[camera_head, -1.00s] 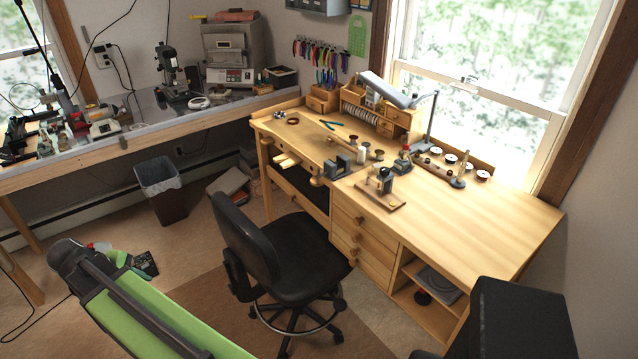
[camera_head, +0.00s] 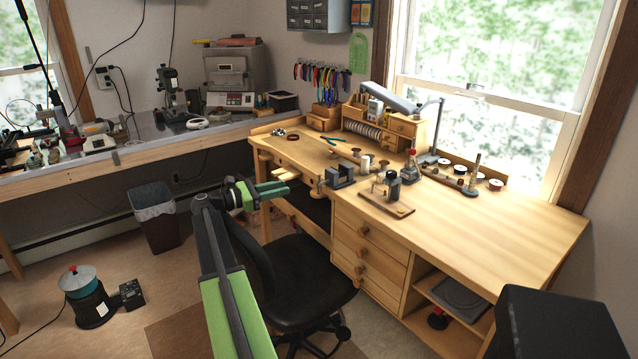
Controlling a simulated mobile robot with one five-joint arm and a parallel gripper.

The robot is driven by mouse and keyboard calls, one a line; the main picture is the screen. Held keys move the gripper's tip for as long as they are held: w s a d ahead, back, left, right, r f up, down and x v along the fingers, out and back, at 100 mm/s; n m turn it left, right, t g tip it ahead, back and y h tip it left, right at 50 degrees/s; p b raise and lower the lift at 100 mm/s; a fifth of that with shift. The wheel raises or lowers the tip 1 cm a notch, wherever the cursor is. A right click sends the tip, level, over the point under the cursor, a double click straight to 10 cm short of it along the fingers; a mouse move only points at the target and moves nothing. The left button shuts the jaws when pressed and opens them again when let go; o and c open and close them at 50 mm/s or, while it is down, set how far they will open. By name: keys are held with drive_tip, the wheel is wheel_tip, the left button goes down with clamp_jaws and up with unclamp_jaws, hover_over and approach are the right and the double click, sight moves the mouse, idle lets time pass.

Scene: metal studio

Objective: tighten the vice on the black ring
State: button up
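The grey vice (camera_head: 340,175) is at the front edge of the wooden workbench, left of the drawers. Its jaws are too small here to tell how far apart they are. I cannot make out a black ring in it. A small dark reddish-brown ring (camera_head: 287,160) lies on the bench top left of the vice. My gripper (camera_head: 288,189) has green fingers pointing right and is in front of the bench's left part. In the picture it is left of the vice, apart from it. Its finger gap is too small to judge, and no held thing shows.
A black chair (camera_head: 296,285) stands before the bench, partly behind my arm. A wooden stand (camera_head: 388,204) with small tools is right of the vice. A bin (camera_head: 155,222) and a lidded pot (camera_head: 88,300) stand on the floor at left. A black box-like shape (camera_head: 555,325) fills the lower right.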

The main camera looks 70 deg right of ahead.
sight(319, 183)
drive_tip(key=x, duration=1.4)
drive_tip(key=shift+s+d+f, duration=0.1)
drive_tip(key=shift+s+d, duration=0.05)
drive_tip(key=shift+c, duration=0.3)
clamp_jaws()
